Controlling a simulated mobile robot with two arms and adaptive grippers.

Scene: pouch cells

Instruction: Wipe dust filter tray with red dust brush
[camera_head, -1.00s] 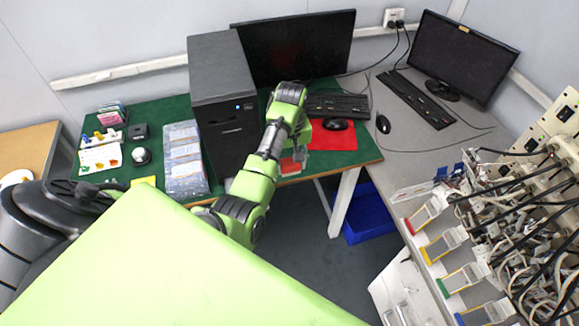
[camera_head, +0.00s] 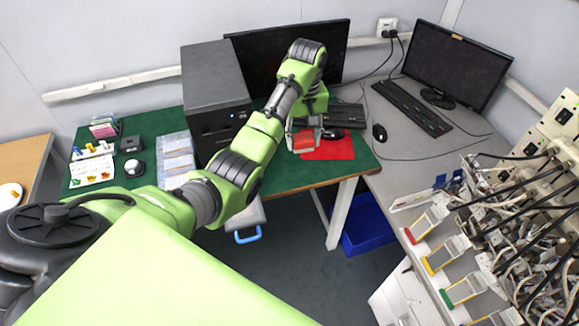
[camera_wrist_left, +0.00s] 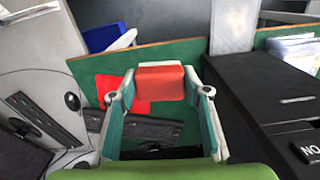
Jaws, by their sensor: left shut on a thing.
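My left gripper (camera_head: 305,137) is over the right part of the green table, at the red mat. In the left wrist view, the left gripper (camera_wrist_left: 160,90) is shut on a red block-like thing, which I take for the red dust brush (camera_wrist_left: 160,82). The brush also shows in the head view (camera_head: 303,140); its bristles are hidden. A grey flat thing with a blue handle (camera_head: 248,236) shows below the table edge, partly behind my arm; I cannot tell whether it is the dust filter tray. My right gripper is not in view.
A black computer tower (camera_head: 213,90) stands close left of the gripper. A red mat (camera_head: 333,150), keyboard and mouse lie to its right, with a monitor (camera_head: 335,50) behind. A blue bin (camera_head: 368,228) is under the table. A cable-filled rack (camera_head: 530,220) stands at the right.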

